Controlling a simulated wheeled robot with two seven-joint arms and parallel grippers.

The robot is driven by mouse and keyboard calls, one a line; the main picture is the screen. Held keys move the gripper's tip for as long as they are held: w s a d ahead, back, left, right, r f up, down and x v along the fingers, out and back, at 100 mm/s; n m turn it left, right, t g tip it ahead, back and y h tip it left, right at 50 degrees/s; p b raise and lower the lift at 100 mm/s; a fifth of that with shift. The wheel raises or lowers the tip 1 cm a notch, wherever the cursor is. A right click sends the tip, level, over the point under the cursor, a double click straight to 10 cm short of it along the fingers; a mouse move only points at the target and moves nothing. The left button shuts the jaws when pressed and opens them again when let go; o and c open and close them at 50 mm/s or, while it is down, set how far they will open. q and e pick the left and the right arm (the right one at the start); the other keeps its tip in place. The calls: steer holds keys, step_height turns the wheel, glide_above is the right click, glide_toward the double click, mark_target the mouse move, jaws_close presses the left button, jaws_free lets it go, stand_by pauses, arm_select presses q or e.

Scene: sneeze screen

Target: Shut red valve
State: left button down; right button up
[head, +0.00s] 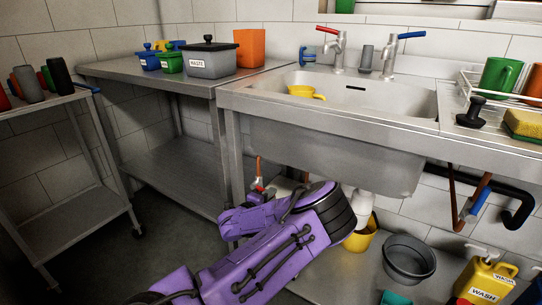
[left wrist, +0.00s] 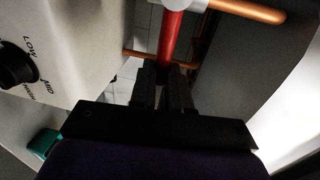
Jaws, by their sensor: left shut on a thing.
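The red valve (head: 259,184) sits on a copper pipe under the left part of the sink. In the left wrist view its red lever (left wrist: 172,38) runs down from a pale fitting at the top edge to between the dark fingers. My left gripper (left wrist: 166,88) is shut on the red lever's near end. In the head view my purple left arm reaches under the sink, and its wrist hides most of the gripper and part of the valve's surroundings. My right gripper is not in view.
A white box with a black knob (left wrist: 16,66) stands close on the left. A copper pipe (left wrist: 250,10) crosses the top. A blue valve (head: 478,203) hangs under the sink's right. A yellow bucket (head: 361,238) and grey basin (head: 409,258) stand below the sink (head: 320,150).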

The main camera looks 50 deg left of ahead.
arm_select(q)
steer(key=shift+s, duration=0.1)
steer(key=c, duration=1.1)
jaws_free()
steer(key=shift+s, duration=0.1)
steer(key=p+v, duration=0.2)
steer(key=v, duration=0.8)
steer(key=shift+s, duration=0.1)
